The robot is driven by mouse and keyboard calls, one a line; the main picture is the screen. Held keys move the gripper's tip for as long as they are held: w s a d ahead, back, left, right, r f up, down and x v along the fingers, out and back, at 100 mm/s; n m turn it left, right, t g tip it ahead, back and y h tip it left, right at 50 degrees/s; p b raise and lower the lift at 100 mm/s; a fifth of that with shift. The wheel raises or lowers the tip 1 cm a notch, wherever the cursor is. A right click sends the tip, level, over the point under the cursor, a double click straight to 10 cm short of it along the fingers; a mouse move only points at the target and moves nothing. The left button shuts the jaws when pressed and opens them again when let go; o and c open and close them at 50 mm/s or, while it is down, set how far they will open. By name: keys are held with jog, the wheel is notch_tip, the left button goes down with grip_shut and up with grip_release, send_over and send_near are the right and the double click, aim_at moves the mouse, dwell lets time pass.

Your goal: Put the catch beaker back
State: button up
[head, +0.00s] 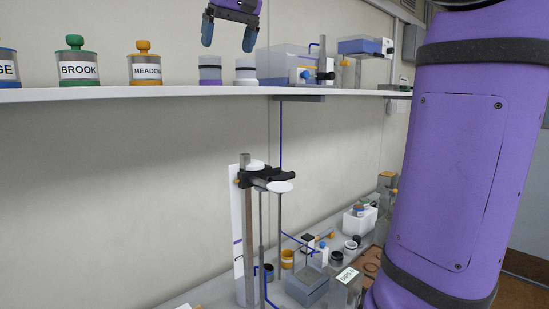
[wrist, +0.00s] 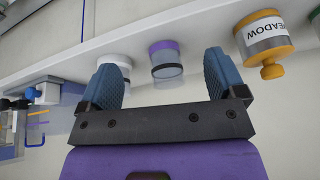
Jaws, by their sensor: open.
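My gripper (head: 229,36) is open and empty, in the air above the shelf at the top of the head view. Two small clear beakers stand side by side on the shelf. One has a purple base (head: 210,69) and the other a white base (head: 246,69); I cannot tell which, if either, is the catch beaker. In the wrist view, which is upside down, the purple-based beaker (wrist: 166,62) appears between my fingers, beyond the tips. The white-based beaker (wrist: 115,66) is partly behind the left finger. Neither is held.
The jars BROOK (head: 79,68) and MEADOW (head: 146,69) stand left on the shelf (head: 180,94). A clear tank device (head: 283,63) stands right. Below are a column stand (head: 250,220), small pots and a grey bin (head: 307,286) on the bench.

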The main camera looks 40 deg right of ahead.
jog(key=s+a+f+n, duration=0.1)
jog(key=s+a+f, duration=0.2)
jog(key=s+f, duration=0.8)
jog(key=s+a+f, duration=0.4)
jog(key=s+f, duration=0.7)
jog(key=f, duration=0.8)
jog(key=shift+s+n, duration=0.15)
jog(key=shift+n, duration=0.25)
jog(key=shift+f, duration=0.1)
